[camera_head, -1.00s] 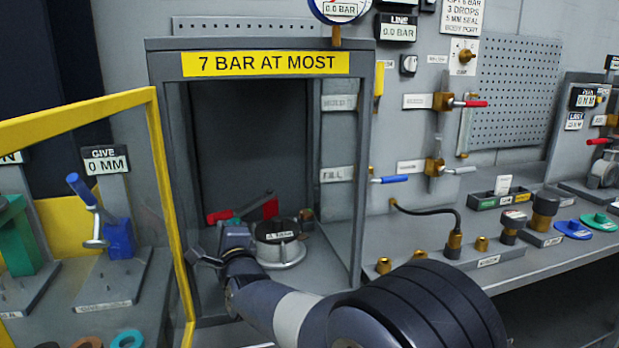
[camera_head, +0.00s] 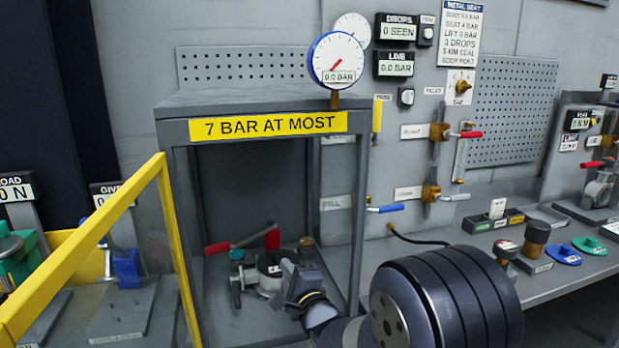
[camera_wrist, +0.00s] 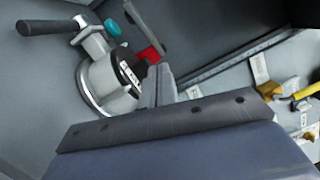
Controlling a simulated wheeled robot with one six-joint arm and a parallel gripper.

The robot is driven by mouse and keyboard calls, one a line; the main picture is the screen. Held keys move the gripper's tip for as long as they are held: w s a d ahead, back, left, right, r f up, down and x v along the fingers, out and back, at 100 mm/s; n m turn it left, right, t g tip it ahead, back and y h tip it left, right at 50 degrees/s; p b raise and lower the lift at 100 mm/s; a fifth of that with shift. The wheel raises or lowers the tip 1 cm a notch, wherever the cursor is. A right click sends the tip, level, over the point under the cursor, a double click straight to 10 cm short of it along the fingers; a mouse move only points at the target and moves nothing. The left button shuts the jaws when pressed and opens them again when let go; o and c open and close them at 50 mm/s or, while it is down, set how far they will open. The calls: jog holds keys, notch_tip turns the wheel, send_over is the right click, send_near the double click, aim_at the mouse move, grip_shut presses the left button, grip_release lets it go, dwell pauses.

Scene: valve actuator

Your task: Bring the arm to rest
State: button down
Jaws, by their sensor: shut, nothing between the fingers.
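My arm (camera_head: 350,330) reaches from the lower right toward the opening of the grey test enclosure (camera_head: 172,106). My gripper (camera_head: 292,268) is in front of the valve actuator (camera_head: 262,275) and hides part of it in the head view. In the wrist view my gripper's fingers (camera_wrist: 160,84) are shut with nothing between them. The grey round body of the valve (camera_wrist: 108,88) lies just to their left there, with a teal knob, a red part and a black handle around it. I cannot tell whether the fingers touch it.
A yellow-framed clear door (camera_head: 168,235) stands open at the enclosure's left. Gauges (camera_head: 337,60) stand above the enclosure. Hand valves with a red (camera_head: 472,134) and a blue lever (camera_head: 392,208) are on the wall to the right. The bench at right holds fittings and a small tray (camera_head: 497,222).

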jog(key=shift+w+d+f+p, duration=0.1)
jog(key=shift+w+d, duration=0.15)
jog(key=shift+d, duration=0.5)
jog(key=shift+w+d+f+p, duration=0.1)
jog(key=shift+w+d+p, duration=0.1)
jog(key=shift+d, duration=0.55)
jog(key=shift+w+d+f+p, duration=0.1)
jog(key=shift+w+d, duration=0.15)
jog(key=shift+d, duration=0.5)
